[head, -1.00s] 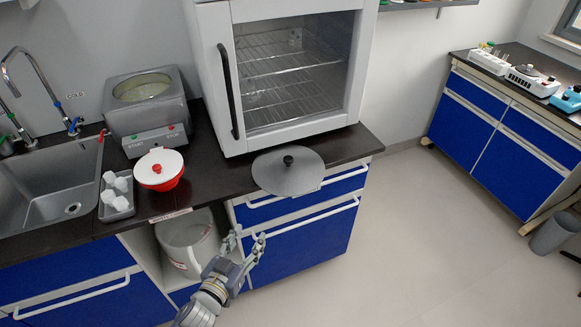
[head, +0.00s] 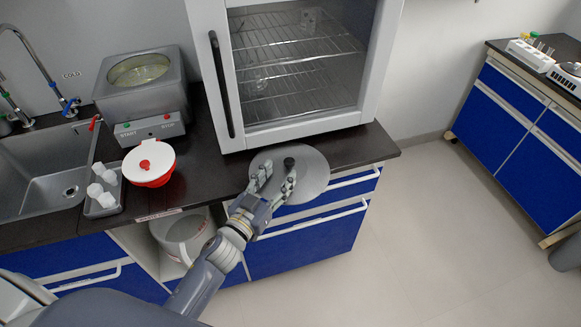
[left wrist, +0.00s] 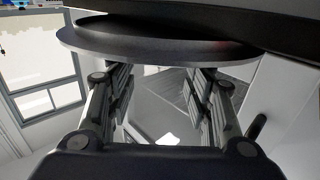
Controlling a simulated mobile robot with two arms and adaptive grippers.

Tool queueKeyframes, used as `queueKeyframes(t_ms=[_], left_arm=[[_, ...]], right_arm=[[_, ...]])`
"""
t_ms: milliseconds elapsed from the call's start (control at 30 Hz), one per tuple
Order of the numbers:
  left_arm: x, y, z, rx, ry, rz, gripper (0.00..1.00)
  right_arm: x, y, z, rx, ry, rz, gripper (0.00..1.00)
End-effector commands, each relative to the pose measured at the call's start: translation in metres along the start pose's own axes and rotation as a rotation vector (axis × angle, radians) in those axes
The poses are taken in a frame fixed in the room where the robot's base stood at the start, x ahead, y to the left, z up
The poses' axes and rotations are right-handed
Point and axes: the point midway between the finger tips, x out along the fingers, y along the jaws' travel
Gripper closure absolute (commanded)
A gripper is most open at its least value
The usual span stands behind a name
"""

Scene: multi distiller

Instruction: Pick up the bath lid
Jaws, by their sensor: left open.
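The bath lid, a flat grey disc (head: 316,172) with a black knob (head: 289,162), lies at the counter's front edge before the glass-door cabinet, partly overhanging it. In the left wrist view the disc (left wrist: 85,40) crosses the top of the picture; I cannot make out its knob there. My left gripper (head: 278,176) is open and empty at the lid's left part, close to the knob in the head view. Its two fingers (left wrist: 158,85) stand apart in the wrist view. Whether they touch the lid is unclear. My right gripper is not in view.
The grey water bath (head: 143,92) stands open at the back left. A red bowl with a white lid (head: 149,164) and a tray of white pieces (head: 103,200) sit left of my gripper. The glass-door cabinet (head: 297,70) rises behind the lid.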

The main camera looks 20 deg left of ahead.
Motion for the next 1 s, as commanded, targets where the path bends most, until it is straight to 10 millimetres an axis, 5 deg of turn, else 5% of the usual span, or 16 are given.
queueKeyframes(t_ms=[433, 867, 1000], left_arm=[[0.048, 0.001, -0.002, -0.002, 0.001, 0.0, 0.52], [0.065, 0.0, 0.001, -0.001, -0.001, 0.0, 0.52], [0.065, 0.001, 0.001, -0.001, -0.001, 0.0, 0.84]], right_arm=[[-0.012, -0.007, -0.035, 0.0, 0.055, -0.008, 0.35], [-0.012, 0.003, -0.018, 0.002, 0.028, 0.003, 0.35], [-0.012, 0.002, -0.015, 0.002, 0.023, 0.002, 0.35]])
